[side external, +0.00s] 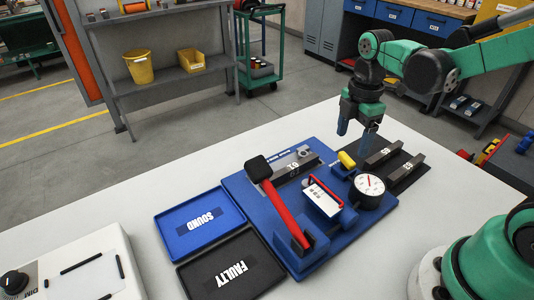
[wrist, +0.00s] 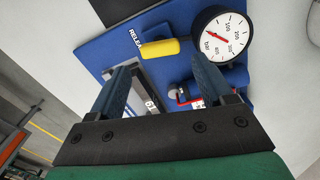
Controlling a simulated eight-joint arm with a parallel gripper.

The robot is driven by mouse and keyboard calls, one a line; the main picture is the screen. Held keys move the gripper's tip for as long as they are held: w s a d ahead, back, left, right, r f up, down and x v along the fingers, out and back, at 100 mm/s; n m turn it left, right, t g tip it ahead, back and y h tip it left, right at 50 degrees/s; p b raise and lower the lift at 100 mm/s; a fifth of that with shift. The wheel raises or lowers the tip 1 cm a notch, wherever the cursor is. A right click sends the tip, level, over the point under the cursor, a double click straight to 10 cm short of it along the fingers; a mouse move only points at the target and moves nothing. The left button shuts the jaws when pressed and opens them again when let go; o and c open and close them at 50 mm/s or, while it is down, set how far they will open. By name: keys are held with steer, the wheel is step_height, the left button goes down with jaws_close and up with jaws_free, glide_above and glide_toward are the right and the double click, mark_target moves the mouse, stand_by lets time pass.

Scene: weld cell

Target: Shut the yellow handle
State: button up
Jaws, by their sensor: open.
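The yellow handle (side external: 347,160) is a short rounded grip on the blue fixture board (side external: 240,188), beside the round pressure gauge (side external: 368,188). In the wrist view the yellow handle (wrist: 160,47) lies beyond my fingertips, near the printed word that starts "RELEA", with the gauge (wrist: 220,35) to its right. My gripper (side external: 354,140) is above the board's far right part, close over the handle. In the wrist view my gripper (wrist: 162,75) has its two blue fingers spread apart with nothing held between them. I cannot tell the exact height gap to the handle.
A long red lever with a black head (side external: 278,208) rises from the board. A grey block marked 61 (side external: 297,162) and grey bars (side external: 405,168) on a black mat lie nearby. Trays SOUND (side external: 182,240) and FAULTY (side external: 215,284) stand left. The white table is clear behind.

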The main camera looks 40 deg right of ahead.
mark_target(347, 157)
steer(key=shift+f, duration=2.35)
steer(key=shift+c, duration=0.2)
steer(key=c, duration=1)
steer(key=shift+o, duration=0.2)
